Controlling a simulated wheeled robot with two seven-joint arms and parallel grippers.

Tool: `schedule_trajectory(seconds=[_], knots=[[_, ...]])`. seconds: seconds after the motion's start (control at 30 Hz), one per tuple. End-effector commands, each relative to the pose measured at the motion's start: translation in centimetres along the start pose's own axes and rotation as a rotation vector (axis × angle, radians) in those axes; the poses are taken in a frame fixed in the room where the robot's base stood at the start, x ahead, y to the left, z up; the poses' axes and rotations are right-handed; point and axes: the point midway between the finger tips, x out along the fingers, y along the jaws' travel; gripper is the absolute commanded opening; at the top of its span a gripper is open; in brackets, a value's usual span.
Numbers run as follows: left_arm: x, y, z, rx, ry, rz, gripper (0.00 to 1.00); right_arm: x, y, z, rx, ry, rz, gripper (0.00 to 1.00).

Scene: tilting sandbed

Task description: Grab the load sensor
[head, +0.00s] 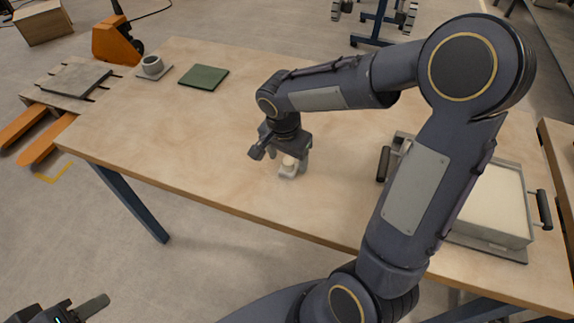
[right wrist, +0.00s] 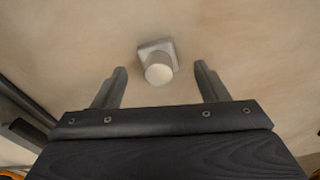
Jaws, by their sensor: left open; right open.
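The load sensor (head: 289,166) is a small pale cylinder on a square grey base, standing on the wooden table. In the right wrist view the load sensor (right wrist: 158,66) lies between and slightly beyond the two fingertips. My right gripper (head: 284,160) is open, just above and around the sensor, with no finger seen touching it; its fingers also show in the right wrist view (right wrist: 160,78). My left gripper (head: 75,314) is at the bottom left of the head view, off the table, mostly cut off by the frame.
The sandbed tray (head: 480,232) with dark handles stands at the table's right, partly behind my right arm. A green mat (head: 203,76) and a grey cup-like part (head: 152,66) on a plate lie at the far left. The table (head: 180,130) is clear around the sensor.

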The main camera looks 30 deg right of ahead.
Motion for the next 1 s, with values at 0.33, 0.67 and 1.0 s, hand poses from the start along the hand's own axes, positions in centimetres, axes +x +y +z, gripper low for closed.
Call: schedule_trajectory(seconds=[0.33,0.67,1.0], knots=[[0.1,-0.1,0.1,0.000,0.000,0.000,0.41,2.0,0.0,0.0,0.000,0.000,-0.001,0.67],[0.1,-0.1,0.1,0.000,0.000,0.000,0.41,2.0,0.0,0.0,0.000,0.000,-0.001,0.33],[0.1,-0.1,0.1,0.000,0.000,0.000,0.41,1.9,0.0,0.0,0.000,0.000,-0.002,0.12]])
